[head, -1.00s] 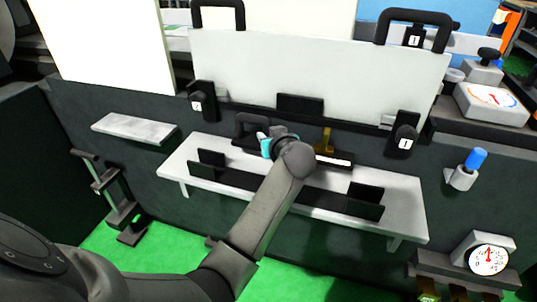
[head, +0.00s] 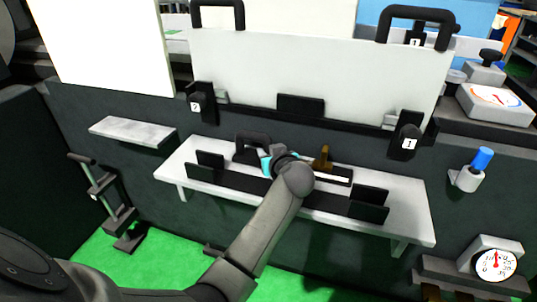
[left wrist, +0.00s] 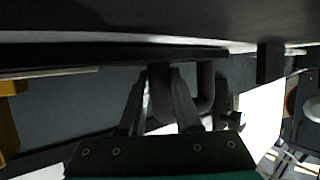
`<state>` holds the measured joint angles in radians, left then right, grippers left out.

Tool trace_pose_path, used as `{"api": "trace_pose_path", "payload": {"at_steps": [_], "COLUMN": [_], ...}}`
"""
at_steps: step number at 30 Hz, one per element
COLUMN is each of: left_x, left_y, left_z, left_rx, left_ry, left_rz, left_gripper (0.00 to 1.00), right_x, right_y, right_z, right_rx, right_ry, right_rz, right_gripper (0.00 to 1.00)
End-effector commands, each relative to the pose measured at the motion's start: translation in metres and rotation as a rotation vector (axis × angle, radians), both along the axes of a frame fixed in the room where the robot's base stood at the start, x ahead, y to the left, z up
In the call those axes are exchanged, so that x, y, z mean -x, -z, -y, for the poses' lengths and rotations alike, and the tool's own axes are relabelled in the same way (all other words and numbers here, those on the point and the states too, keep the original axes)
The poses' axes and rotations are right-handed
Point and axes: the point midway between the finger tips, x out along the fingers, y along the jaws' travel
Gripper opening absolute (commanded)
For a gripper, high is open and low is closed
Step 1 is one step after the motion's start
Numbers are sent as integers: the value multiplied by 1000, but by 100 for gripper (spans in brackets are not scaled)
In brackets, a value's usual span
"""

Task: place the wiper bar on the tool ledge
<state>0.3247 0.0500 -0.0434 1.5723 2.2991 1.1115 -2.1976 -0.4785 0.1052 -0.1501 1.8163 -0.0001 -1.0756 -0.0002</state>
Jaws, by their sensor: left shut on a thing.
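The wiper bar (head: 342,173) is a dark bar with a pale strip, a brass-coloured upright piece and a black loop handle at its left end. The tool ledge (head: 408,196) is a light grey shelf with black upright stops. The bar is over its back part; I cannot tell whether it touches. My right gripper is not in view.
A smaller grey shelf (head: 130,131) is to the left. A pale panel (head: 310,70) with black handles and latches stands behind the ledge. The ledge's ends look clear.

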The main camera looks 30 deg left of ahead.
Motion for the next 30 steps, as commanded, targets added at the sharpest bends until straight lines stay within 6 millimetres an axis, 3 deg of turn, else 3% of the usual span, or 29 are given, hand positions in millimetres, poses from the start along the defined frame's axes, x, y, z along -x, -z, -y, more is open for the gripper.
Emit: {"api": "trace_pose_path", "payload": {"at_steps": [8, 9, 16, 28, 30], "left_x": [-1, 0, 0, 3, 6], "left_y": [-2, 0, 1, -2, -5], "left_z": [0, 0, 0, 3, 7], "left_rx": [-2, 1, 0, 0, 1], "left_ry": [1, 1, 0, 1, 2], "left_rz": [7, 1, 0, -1, -1], "left_gripper": [0, 36, 62, 62, 62], "right_x": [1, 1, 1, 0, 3], "right_y": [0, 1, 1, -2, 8], "right_z": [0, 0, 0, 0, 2], "right_rx": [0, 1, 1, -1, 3], "right_ry": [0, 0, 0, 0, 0], "right_rz": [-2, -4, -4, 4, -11], "right_gripper": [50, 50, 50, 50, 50]}}
